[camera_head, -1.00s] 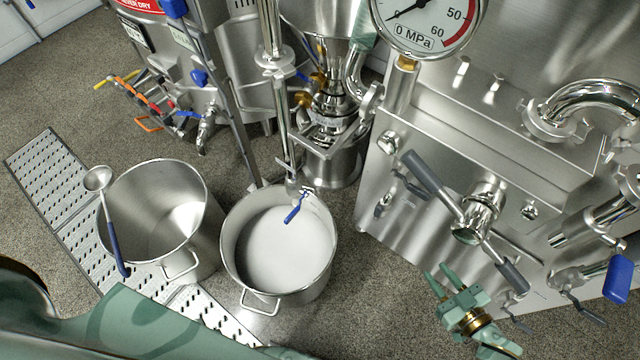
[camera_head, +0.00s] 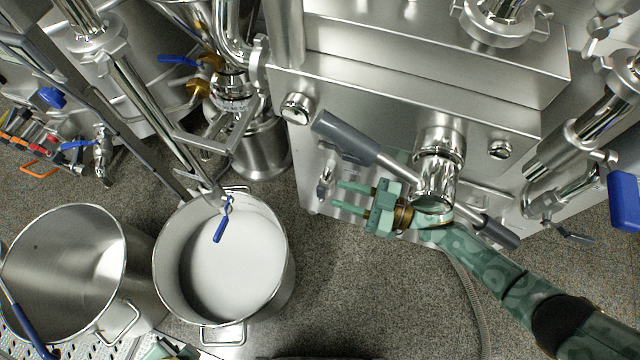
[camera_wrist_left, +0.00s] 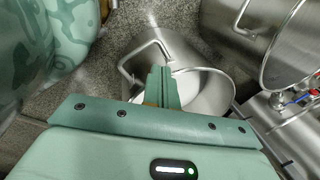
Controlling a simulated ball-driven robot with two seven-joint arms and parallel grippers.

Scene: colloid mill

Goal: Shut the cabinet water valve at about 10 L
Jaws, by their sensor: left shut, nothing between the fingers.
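The steel cabinet (camera_head: 400,100) fills the right of the head view. A small valve (camera_head: 326,178) sits low on its front, partly behind my right gripper; I cannot tell whether this is the water valve or how its handle is turned. My right gripper (camera_head: 340,195) is open and empty, its fingers pointing left just beside this small valve; I cannot tell if they touch it. No litre reading is visible.
A grey-handled crossbar (camera_head: 350,138) is just above my right gripper. A blue-handled outlet (camera_head: 220,220) hangs over the white-filled pot. A second pot (camera_head: 65,270) stands left, with a ladle (camera_head: 25,320). A hose (camera_head: 470,300) runs along the floor under my right arm.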

